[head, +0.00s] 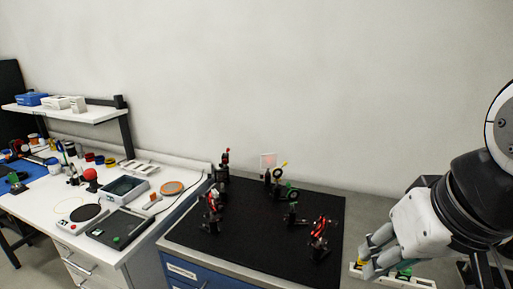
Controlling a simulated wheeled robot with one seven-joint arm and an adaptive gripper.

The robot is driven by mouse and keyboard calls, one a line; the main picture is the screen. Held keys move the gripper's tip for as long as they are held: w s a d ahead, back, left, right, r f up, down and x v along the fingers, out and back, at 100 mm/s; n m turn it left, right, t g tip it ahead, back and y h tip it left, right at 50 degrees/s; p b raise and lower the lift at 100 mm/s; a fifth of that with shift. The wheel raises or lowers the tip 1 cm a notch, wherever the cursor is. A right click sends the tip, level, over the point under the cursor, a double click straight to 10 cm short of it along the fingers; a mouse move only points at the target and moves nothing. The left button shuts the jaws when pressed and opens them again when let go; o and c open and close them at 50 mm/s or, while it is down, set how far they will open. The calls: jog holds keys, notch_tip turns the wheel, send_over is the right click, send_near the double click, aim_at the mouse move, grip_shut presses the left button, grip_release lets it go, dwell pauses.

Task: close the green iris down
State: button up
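Several small optics on posts stand on the black breadboard (262,232). A dark ring-shaped mount with green on it (291,194) stands near the breadboard's middle right. It looks like the green iris, but it is too small to tell how far its opening is closed. Another green part (278,173) shows just behind it, beside a yellow-tipped piece (284,164). My gripper (364,265) is at the lower right, beyond the breadboard's right edge and apart from the optics. Its fingers point down and left; whether they are open or shut is unclear.
Red-marked mounts (320,230) stand at the breadboard's right, with others (212,205) at its left. A pale tray with a green part (403,273) lies below my gripper. A cluttered white bench (150,228) is at the left. The breadboard's front is clear.

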jog(key=w+a+f+m+g+y+b, duration=0.2)
jog(key=w+a+f+m+g+y, duration=0.25)
jog(key=w, duration=0.45)
jog(key=m+t+y+b, duration=0.4)
jog(key=m+t+y, duration=0.4)
jog(key=m+y, duration=0.5)
send_near(288, 184)
jog(key=shift+m+h, duration=0.85)
jog(key=shift+h, duration=0.1)
jog(key=x, duration=0.3)
jog(key=p+x, duration=0.1)
jog(key=x, duration=0.2)
jog(key=r+x, duration=0.1)
jog(key=x, duration=0.3)
grip_shut()
